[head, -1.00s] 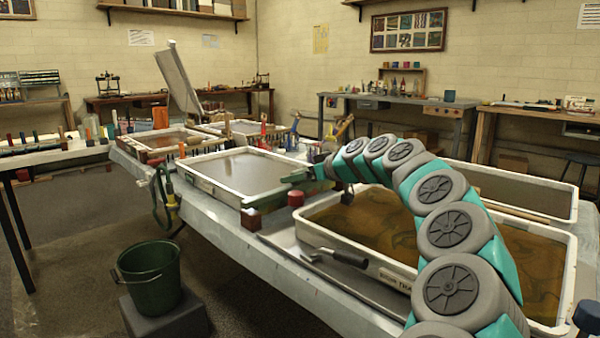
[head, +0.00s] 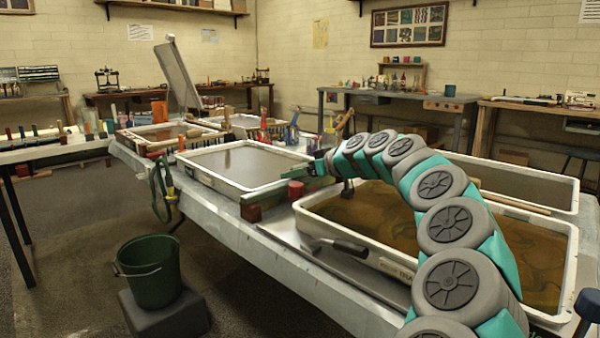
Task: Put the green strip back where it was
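The green strip (head: 285,190) is a long narrow bar, seen lying slantwise over the gap between two trays. The fingertips are small and partly hidden by my arm. I cannot tell whether the strip touches the table.
A tray of brown liquid (head: 300,212) lies at the right front, a grey-filled tray (head: 215,188) behind left. A red pot (head: 295,188) stands close to the strip. A green bucket (head: 150,275) stands below.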

